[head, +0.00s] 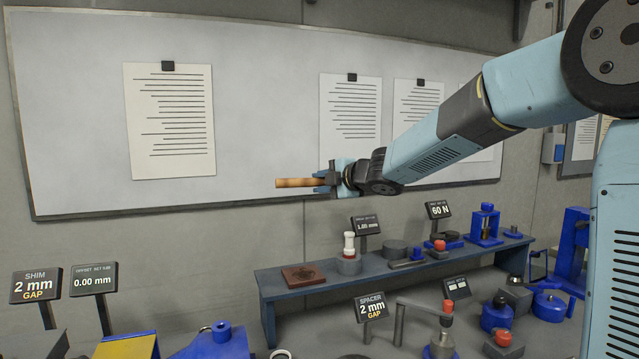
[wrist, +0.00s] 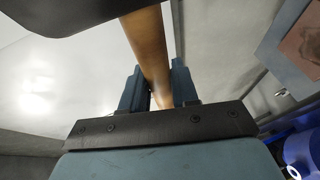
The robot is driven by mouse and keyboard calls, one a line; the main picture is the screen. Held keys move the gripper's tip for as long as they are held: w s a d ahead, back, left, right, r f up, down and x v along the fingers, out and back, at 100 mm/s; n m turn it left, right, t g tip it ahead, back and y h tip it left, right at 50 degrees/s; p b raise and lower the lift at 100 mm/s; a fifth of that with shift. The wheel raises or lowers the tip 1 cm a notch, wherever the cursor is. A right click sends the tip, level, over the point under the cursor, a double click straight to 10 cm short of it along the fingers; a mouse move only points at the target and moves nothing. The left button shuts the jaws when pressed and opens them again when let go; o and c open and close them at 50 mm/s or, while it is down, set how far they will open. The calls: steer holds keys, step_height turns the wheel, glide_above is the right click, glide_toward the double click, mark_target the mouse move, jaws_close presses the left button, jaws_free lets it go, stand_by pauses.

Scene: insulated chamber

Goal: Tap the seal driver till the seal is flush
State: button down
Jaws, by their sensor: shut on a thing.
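My gripper (head: 329,179) is raised in front of the whiteboard, shut around a wooden handle (head: 294,183) that points left. In the wrist view the handle (wrist: 148,45) passes between the blue fingers (wrist: 158,90). A dark shape at the upper left of that view may be the tool's head; I cannot tell. A white upright piece (head: 349,241), which looks like the seal driver, stands on a grey round block (head: 349,265) on the blue bench, below my gripper and well apart from it. The seal itself is not visible. The display (head: 366,225) behind it seems to read 1.80 mm.
The blue bench (head: 300,283) also holds a brown square plate (head: 303,275), grey blocks, a red-knobbed part (head: 439,246) and a blue press (head: 486,225). Several fixtures and display signs crowd the front. The air around my gripper is clear, with the whiteboard (head: 260,80) behind.

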steer(key=shift+s+a, duration=0.2)
steer(key=shift+a, duration=0.4)
steer(key=shift+s+a, duration=0.25)
steer(key=shift+a, duration=0.1)
steer(key=shift+s+n, duration=0.15)
steer(key=shift+n, duration=0.15)
steer(key=shift+d+f, duration=0.15)
steer(key=shift+f, duration=2.25)
